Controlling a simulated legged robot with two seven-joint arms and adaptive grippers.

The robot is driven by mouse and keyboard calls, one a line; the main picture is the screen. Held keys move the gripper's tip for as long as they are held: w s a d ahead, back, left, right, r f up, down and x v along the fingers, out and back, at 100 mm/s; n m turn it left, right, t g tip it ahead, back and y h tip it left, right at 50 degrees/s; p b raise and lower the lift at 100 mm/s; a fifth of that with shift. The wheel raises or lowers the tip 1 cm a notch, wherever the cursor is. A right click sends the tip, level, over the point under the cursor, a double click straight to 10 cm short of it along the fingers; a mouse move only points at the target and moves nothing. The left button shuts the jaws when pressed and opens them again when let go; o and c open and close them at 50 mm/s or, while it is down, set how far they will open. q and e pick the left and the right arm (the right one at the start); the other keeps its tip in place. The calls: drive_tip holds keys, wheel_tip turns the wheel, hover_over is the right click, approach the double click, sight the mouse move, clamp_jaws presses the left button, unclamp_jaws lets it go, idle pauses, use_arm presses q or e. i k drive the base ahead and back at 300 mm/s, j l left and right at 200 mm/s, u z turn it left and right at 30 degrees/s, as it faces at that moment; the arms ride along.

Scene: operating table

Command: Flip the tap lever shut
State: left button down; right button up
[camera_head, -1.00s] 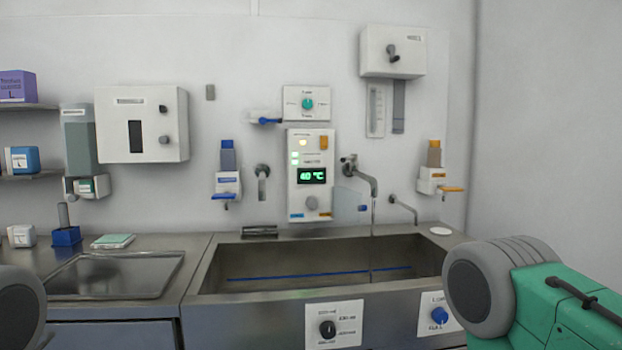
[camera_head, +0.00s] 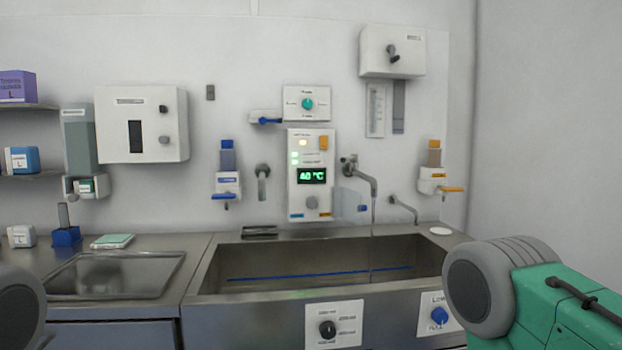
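A metal tap (camera_head: 362,178) sticks out from the wall to the right of the control panel, and a thin stream (camera_head: 373,235) runs from its spout into the sink. A small lever-like part shows at the tap's wall mount (camera_head: 348,160), but it is too small to tell its position. A second, smaller tap (camera_head: 404,208) is to its right. A grey lever-shaped fitting (camera_head: 262,182) hangs on the wall left of the panel. Neither gripper is visible; only rounded grey parts of my arms show at the lower left and lower right edges, far from the taps.
The steel sink (camera_head: 240,300) fills the middle front. The control panel (camera_head: 311,204) reads 40 °C. Soap dispensers (camera_head: 228,184) and (camera_head: 433,178) flank the taps. Knob plates (camera_head: 347,335) are on the sink front. A steel tray (camera_head: 110,275) lies on the left counter.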

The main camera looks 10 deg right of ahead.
sight(352, 157)
drive_tip(key=i+j+z, duration=0.1)
drive_tip(key=i+j, duration=0.2)
drive_tip(key=i+j+z, duration=0.1)
drive_tip(key=i+j, duration=0.15)
drive_tip(key=j, duration=0.25)
drive_tip(key=i+j, duration=0.25)
drive_tip(key=j, duration=0.15)
drive_tip(key=z, duration=0.05)
